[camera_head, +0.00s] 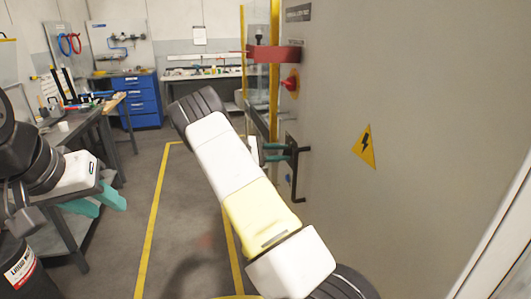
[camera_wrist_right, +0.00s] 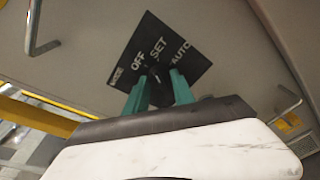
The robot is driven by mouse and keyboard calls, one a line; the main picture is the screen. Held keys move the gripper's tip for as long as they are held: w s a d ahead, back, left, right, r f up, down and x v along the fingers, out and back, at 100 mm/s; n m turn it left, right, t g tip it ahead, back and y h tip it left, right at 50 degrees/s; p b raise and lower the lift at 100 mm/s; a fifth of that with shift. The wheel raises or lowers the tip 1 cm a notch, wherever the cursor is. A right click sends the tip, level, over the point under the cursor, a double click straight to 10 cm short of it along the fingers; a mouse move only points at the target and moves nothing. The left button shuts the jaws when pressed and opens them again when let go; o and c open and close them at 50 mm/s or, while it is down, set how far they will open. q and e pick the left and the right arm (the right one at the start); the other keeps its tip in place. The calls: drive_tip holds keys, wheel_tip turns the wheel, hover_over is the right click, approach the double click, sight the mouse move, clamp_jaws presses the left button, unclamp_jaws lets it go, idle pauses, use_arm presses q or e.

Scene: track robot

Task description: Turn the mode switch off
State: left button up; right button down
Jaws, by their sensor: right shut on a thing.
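The mode switch (camera_wrist_right: 158,92) is a dark knob on a black plate (camera_wrist_right: 188,60) lettered MODE, OFF, SET and AUTO, in the right wrist view. My right gripper (camera_wrist_right: 159,90) has its teal fingers on either side of the knob and is shut on it. The fingers partly hide the knob, so I cannot tell which word it points to. In the head view my right gripper (camera_head: 274,152) is at the grey cabinet face, partly behind my arm. My left gripper (camera_head: 98,203) is open and empty at the left, away from the cabinet.
The grey cabinet (camera_head: 430,100) fills the right side, with a yellow warning triangle (camera_head: 365,148), a red knob (camera_head: 291,83) and a dark handle (camera_head: 297,175). A workbench (camera_head: 98,112) stands left, and a blue drawer unit (camera_head: 141,102) behind. The floor (camera_head: 185,215) between is clear.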

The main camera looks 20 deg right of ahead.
drive_tip(key=n+g, duration=0.1)
drive_tip(key=n, duration=0.4)
drive_tip(key=shift+f, duration=0.1)
idle(0.5)
drive_tip(key=c, duration=1.1)
unclamp_jaws()
drive_tip(key=shift+o, duration=0.2)
drive_tip(key=shift+a, duration=0.1)
drive_tip(key=a+r, duration=0.1)
drive_tip(key=a, duration=0.6)
drive_tip(key=shift+w+a, duration=0.3)
drive_tip(key=shift+w, duration=0.1)
drive_tip(key=shift+r, duration=0.1)
